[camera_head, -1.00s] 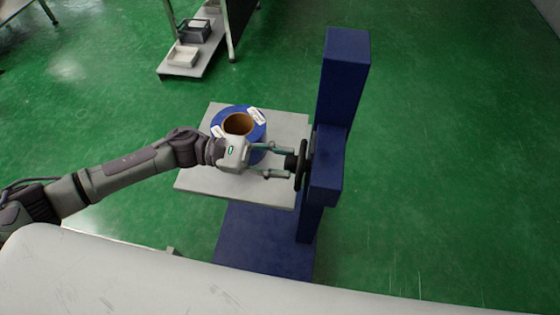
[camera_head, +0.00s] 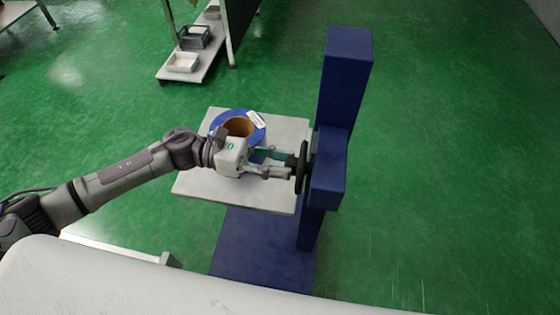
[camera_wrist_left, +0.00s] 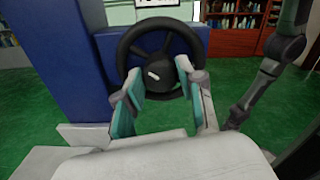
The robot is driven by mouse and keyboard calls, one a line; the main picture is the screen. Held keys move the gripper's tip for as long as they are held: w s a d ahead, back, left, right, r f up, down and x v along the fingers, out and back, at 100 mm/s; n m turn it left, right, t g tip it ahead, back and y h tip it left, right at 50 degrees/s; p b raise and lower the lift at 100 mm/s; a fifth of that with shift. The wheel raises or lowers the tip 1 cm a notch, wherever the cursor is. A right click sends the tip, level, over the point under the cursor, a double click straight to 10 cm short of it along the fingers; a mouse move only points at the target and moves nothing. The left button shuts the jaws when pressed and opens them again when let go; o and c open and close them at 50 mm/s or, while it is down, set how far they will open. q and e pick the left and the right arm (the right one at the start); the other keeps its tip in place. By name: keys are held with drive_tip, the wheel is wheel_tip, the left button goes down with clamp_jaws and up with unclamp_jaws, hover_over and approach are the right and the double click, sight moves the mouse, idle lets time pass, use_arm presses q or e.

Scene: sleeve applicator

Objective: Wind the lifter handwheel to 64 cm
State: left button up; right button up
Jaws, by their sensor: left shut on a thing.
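The lifter is a dark blue column (camera_head: 343,85) with a pale square platform (camera_head: 235,191) on its left side. Its black handwheel (camera_head: 302,168) faces left, above the platform's right edge. A blue roll with a brown core (camera_head: 238,128) stands on the platform, partly hidden by my gripper. My left gripper (camera_head: 286,168) reaches over the platform to the wheel. My right gripper is not in view.
A low shelf (camera_head: 200,68) with trays stands at the back left. Green floor (camera_head: 455,170) is open to the right. A white panel (camera_wrist_left: 158,3) above the wheel is cut off, its text unreadable. Stocked shelves (camera_wrist_left: 240,15) stand far behind.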

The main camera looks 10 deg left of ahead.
use_arm(q)
drive_tip(key=o, duration=1.1)
drive_tip(key=shift+o, duration=0.2)
drive_tip(key=shift+a, duration=0.1)
drive_tip(key=a, duration=1.2)
